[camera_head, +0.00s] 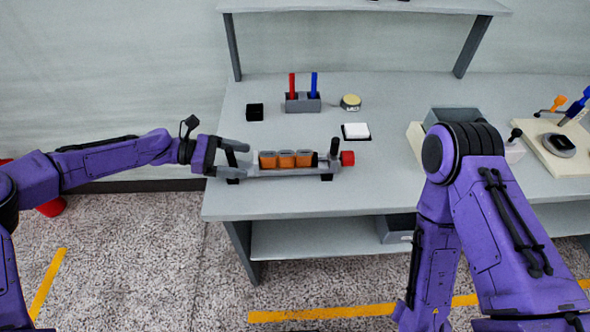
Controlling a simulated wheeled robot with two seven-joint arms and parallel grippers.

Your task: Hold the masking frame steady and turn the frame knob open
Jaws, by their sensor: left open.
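The masking frame (280,173) is a low grey frame on black feet near the table's front edge. It bears a row of 3 orange-brown blocks with dark grey tops. The frame knob (347,158) is red and sits at the frame's right end, beside a dark upright. My left gripper (243,159) is open at the frame's left end, its fingers pointing right. Whether its fingers touch the frame, I cannot tell. My right arm bends down in front of the table at the right, and its gripper is out of view.
Behind the frame are a black box (255,112), a grey holder (303,103) with red and blue sticks, a yellowish round item (351,102) and a white pad (356,131). Trays and a tool board (560,160) stand at the right. A shelf (365,6) spans the back.

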